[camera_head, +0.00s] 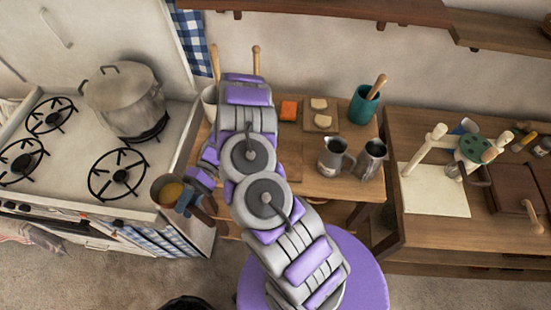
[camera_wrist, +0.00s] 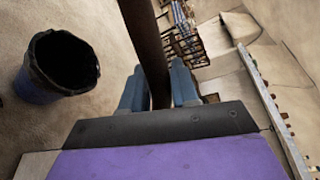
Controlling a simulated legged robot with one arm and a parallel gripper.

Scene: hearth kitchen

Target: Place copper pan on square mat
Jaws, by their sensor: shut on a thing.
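The copper pan (camera_head: 160,184) is at the left in the head view, in front of the stove's near right corner. It looks yellowish inside. My gripper (camera_head: 187,204) is shut on its handle, off the stove's edge. In the wrist view the dark brown handle (camera_wrist: 148,45) runs between the two blue fingers of my gripper (camera_wrist: 160,88); the pan's bowl does not show there. A cream square mat (camera_head: 433,198) lies flat on the right wooden table, well away from the pan. A pale wooden rack stands at its back edge.
A steel pot (camera_head: 127,100) stands on the stove (camera_head: 75,155). The middle table holds two metal jugs (camera_head: 334,157), a teal cup (camera_head: 364,104) and small boards. A mug (camera_head: 455,170) hangs over the mat's right side. A dark bin (camera_wrist: 58,75) stands on the floor.

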